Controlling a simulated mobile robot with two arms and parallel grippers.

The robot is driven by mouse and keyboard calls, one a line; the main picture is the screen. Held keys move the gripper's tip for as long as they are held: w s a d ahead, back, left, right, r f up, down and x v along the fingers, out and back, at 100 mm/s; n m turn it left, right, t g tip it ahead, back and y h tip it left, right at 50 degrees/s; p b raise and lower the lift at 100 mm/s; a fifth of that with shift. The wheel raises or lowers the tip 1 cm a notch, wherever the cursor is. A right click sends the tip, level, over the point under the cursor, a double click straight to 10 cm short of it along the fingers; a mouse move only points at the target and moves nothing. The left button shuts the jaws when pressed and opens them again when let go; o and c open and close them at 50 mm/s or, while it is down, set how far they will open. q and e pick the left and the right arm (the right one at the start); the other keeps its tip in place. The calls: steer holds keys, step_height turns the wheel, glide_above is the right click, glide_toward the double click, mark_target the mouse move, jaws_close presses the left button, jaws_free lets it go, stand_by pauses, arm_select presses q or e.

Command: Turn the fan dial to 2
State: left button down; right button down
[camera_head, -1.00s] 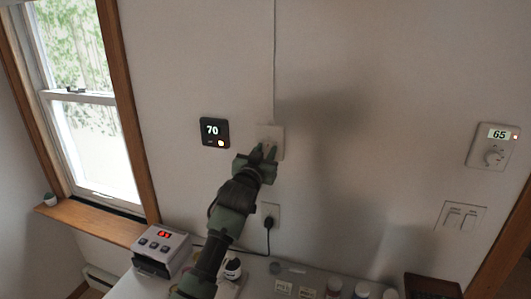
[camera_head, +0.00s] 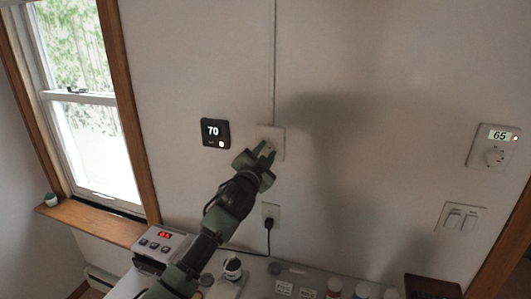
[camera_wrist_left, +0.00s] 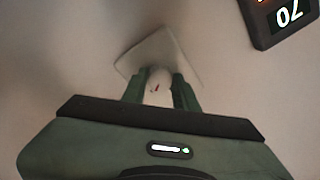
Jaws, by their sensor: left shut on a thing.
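The fan dial (camera_wrist_left: 157,88) is a white knob with a small red mark, on a pale square wall plate (camera_head: 277,137). The plate also shows in the left wrist view (camera_wrist_left: 178,55). My left gripper (camera_head: 264,151) reaches the plate from the lower left. In the left wrist view its green fingers (camera_wrist_left: 160,90) are shut on the dial, one on each side. The fingers hide most of the dial in the head view, and I cannot read any numbers around it. My right gripper is not in view.
A black thermostat reading 70 (camera_head: 214,133) is just left of the plate. A plugged-in outlet (camera_head: 270,216) is below. A white thermostat reading 65 (camera_head: 493,147) and wall switches (camera_head: 460,217) are far right. A counter below holds a small device (camera_head: 160,246) and jars.

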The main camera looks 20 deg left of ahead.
arm_select(q)
steer(key=shift+f, duration=0.1)
stand_by(0.4)
steer(key=c, duration=1.1)
jaws_free()
steer(key=shift+s+f+b, duration=0.15)
steer(key=shift+s+b, duration=0.25)
steer(key=shift+s, duration=0.25)
steer(key=s+b, duration=0.2)
steer(key=s, duration=0.4)
steer(key=shift+s, duration=0.3)
steer(key=shift+f, duration=0.1)
